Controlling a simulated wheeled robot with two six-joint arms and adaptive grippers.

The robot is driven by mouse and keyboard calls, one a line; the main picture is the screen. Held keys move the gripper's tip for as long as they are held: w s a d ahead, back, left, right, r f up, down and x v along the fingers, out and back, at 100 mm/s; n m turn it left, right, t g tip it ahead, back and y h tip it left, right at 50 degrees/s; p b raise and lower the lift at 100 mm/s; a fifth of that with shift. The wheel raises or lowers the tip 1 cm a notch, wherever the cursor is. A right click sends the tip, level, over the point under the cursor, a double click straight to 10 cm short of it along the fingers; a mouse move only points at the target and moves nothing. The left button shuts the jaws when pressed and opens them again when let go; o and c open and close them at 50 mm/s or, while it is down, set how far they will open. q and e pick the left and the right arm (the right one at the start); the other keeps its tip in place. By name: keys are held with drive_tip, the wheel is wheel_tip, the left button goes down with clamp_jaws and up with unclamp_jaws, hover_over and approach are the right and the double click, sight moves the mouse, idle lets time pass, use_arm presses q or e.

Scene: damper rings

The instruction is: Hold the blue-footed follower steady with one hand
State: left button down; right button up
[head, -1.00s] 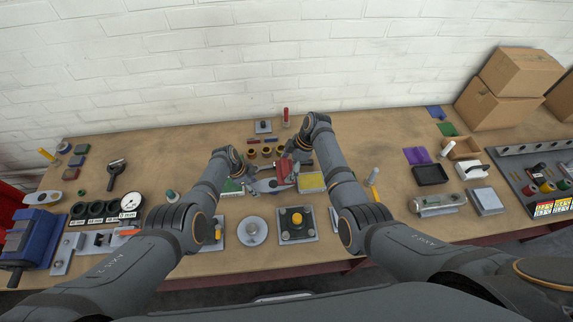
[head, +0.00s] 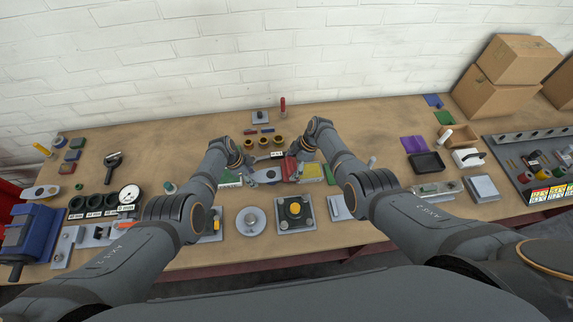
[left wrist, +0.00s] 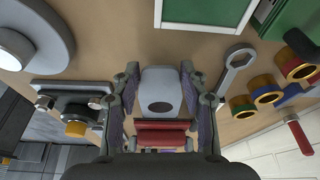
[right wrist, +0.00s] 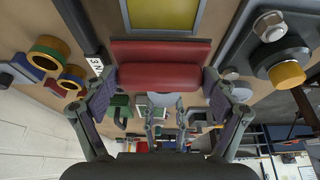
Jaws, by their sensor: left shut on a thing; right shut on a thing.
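My left gripper (head: 247,170) is shut on a grey rounded piece with a dark oval (left wrist: 160,92). My right gripper (head: 304,166) is shut on a red block (right wrist: 160,76), also visible in the head view (head: 290,168). The two grippers face each other, with the grey piece and the red block between them. I cannot tell whether these are joined. Red bars (left wrist: 160,132) show between the left fingers in the left wrist view. No blue foot is visible on either held thing, so I cannot confirm which is the follower.
A yellow panel (right wrist: 163,14) lies beside the red block. Several brass-coloured rings (head: 278,141) stand behind the grippers. A square plate with a yellow knob (head: 295,212) and a round grey disc (head: 251,220) lie in front. A dial gauge (head: 129,194) stands at left. The bench middle is crowded.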

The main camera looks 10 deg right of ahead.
drive_tip(key=shift+d, duration=0.5)
drive_tip(key=shift+s+a, duration=0.15)
drive_tip(key=shift+a, duration=1.85)
drive_tip(key=r, duration=0.3)
drive_tip(key=shift+d+r, duration=0.1)
drive_tip(key=shift+d, duration=0.1)
drive_tip(key=shift+r, duration=2.55)
use_arm(q)
drive_tip(key=c, duration=0.6)
unclamp_jaws()
drive_tip(key=shift+c, duration=0.2)
drive_tip(key=shift+r, duration=0.1)
